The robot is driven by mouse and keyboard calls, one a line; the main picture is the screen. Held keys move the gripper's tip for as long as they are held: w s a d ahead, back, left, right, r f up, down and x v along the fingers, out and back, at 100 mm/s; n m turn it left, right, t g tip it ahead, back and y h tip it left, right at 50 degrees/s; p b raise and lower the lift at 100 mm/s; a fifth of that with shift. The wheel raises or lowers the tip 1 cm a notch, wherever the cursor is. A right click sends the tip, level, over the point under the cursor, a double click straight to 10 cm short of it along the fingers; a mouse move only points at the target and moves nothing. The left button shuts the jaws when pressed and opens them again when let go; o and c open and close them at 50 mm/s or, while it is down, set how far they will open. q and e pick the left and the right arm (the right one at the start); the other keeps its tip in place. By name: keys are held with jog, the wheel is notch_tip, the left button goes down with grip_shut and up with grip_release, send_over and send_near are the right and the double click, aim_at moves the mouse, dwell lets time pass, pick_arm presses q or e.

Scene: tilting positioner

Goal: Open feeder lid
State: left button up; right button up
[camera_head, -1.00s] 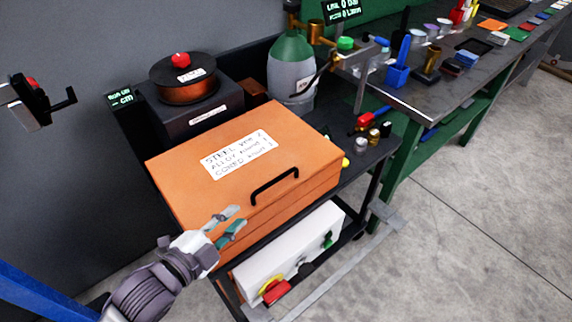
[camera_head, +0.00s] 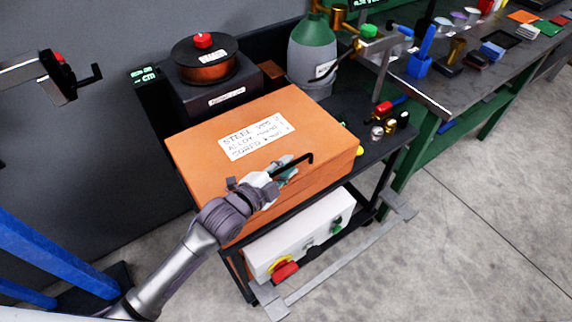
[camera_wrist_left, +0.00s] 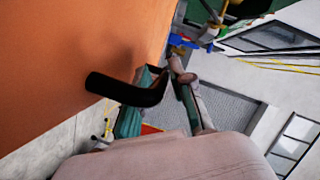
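The feeder is an orange box (camera_head: 200,150) with a white lettered label on top, in the middle of the head view. Its lid looks closed. A black bar handle (camera_head: 309,158) stands near its front edge; the handle also shows close up in the wrist view (camera_wrist_left: 125,91). My left gripper (camera_head: 287,168) is at the handle. In the wrist view its two teal-padded fingers (camera_wrist_left: 170,95) are apart, one on either side of the handle's outer bar. I cannot tell whether they touch it. My right gripper is not in view.
The box stands on a dark cart with a copper spool (camera_head: 205,68) and a green-and-grey bottle (camera_head: 312,62) behind it. A white control box (camera_head: 300,235) with a red knob sits on the shelf below. A cluttered workbench (camera_head: 440,85) is at the right.

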pick_arm(q)
jog(key=shift+w+d+f, duration=0.1)
grip_shut()
dwell(0.3)
